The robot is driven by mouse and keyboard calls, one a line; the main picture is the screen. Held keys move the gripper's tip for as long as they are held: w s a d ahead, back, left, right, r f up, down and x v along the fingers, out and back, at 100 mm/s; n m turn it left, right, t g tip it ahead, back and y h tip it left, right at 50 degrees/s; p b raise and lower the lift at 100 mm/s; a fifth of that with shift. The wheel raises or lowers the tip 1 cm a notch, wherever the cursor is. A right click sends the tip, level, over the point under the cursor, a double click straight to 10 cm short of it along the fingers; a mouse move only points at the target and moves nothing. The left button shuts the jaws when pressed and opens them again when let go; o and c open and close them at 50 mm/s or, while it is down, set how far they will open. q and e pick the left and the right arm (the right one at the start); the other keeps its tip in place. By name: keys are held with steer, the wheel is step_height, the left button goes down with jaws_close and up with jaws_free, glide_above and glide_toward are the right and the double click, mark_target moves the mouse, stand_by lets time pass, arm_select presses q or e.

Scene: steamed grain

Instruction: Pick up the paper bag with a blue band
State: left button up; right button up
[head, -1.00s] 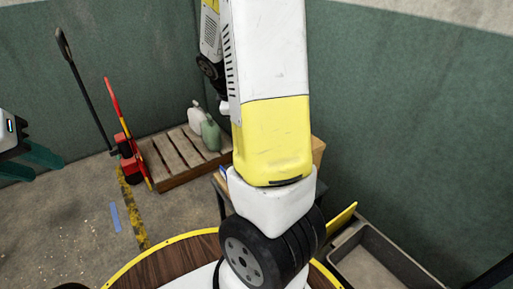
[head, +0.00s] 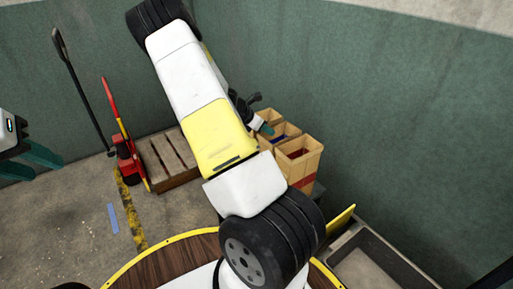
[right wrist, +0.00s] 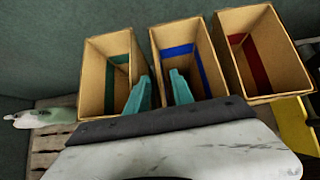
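Three open-topped paper bags stand in a row. The bag with the blue band (right wrist: 207,62) is in the middle in the right wrist view, and its opening shows in the head view (head: 290,129). The bag with a green band (right wrist: 95,72) is on its left, the bag with a red band (right wrist: 270,50) on its right. My right gripper (right wrist: 160,92) is open and empty, its teal fingertips apart over the near side of the blue-band bag. In the head view the right gripper (head: 265,127) is partly hidden by my arm. My left gripper (head: 30,160) is open and empty at the left edge.
A wooden pallet (head: 165,160) and a red-handled pallet jack (head: 122,140) stand at the back left. A round wooden table (head: 175,262) with a yellow rim is in front. A grey bin (head: 365,255) is at the right. Walls are close behind the bags.

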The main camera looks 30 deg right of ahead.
mark_target(285, 131)
steer(key=x, duration=0.4)
steer(key=shift+w+d+r, duration=0.1)
steer(key=shift+w+d, duration=0.05)
steer(key=shift+d, duration=0.2)
jaws_close()
stand_by(1.0)
